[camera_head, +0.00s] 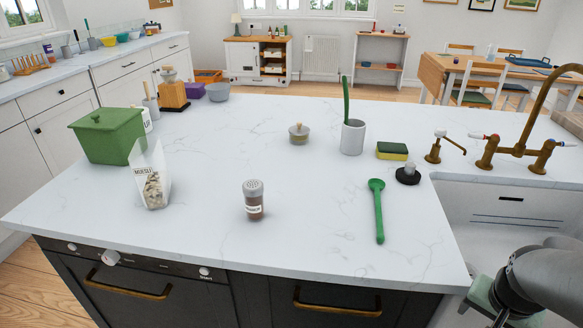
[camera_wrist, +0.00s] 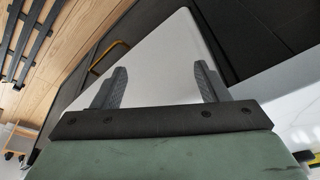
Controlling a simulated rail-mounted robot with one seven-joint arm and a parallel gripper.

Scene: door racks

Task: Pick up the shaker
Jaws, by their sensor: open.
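The shaker (camera_head: 253,200) stands upright on the white marble counter (camera_head: 310,235), near the middle front edge. It has a grey perforated lid, a brown body and a white label. My arm shows at the lower right of the head view, well to the right of the shaker; its fingertips are not visible there. In the wrist view my gripper (camera_wrist: 160,82) is open, with two dark fingers apart and nothing between them. A corner of a pale surface lies beyond the fingers. The shaker does not show in the wrist view.
A green spoon (camera_head: 379,212) lies right of the shaker. A muesli bag (camera_head: 151,178) and a green bin (camera_head: 108,135) stand to the left. A small jar (camera_head: 299,133), a white utensil cup (camera_head: 352,138) and a sponge (camera_head: 392,151) are behind. A brass tap (camera_head: 520,150) rises at the right.

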